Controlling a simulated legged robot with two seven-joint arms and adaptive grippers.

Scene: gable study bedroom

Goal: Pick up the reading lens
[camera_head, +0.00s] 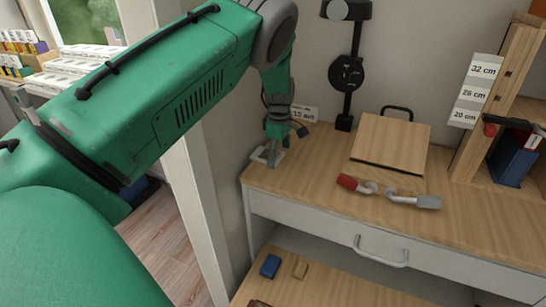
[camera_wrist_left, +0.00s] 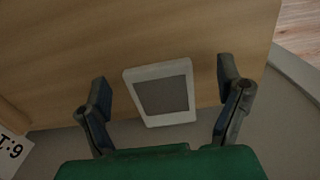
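The flat, white-framed square with a grey pane, which looks like the reading lens (camera_head: 261,157), lies at the left end of the wooden desktop. In the left wrist view the lens (camera_wrist_left: 188,68) lies between the two spread fingers, with a gap on each side. My left gripper (camera_head: 276,148) is open and points down over it, partly hiding it in the head view. The left gripper (camera_wrist_left: 164,84) also shows open in the wrist view. Whether the fingertips touch the desktop is not clear. My right gripper is in neither view.
A label card (camera_head: 305,113) stands behind the gripper by the wall. A black stand (camera_head: 347,75), a wooden sloped box (camera_head: 390,143) and red- and grey-ended metal pieces (camera_head: 388,190) are to the right. Below is a drawer handle (camera_head: 381,252). The desk's left edge is close.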

